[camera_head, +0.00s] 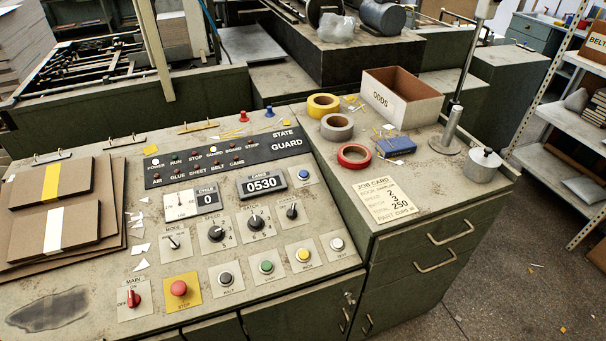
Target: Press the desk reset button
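The desk is a sloping grey control panel (196,262) with several push buttons on square plates. A blue button (303,174) sits at the upper right, beside the 0530 counter; its label is too small to read. Along the lower edge are a black button (226,278), a green button (267,267), a yellow button (303,254) and a pale grey button (337,244). Their small labels are hard to read, so I cannot tell for sure which button is reset. Nothing touches any button. Neither of my grippers is in view.
A red stop button (179,288) on a yellow plate and a red main switch (133,298) are at lower left. Dials fill the middle. Brown boards (60,210) lie left. Tape rolls (354,156) and an ODDS box (402,95) stand right. The air above the buttons is clear.

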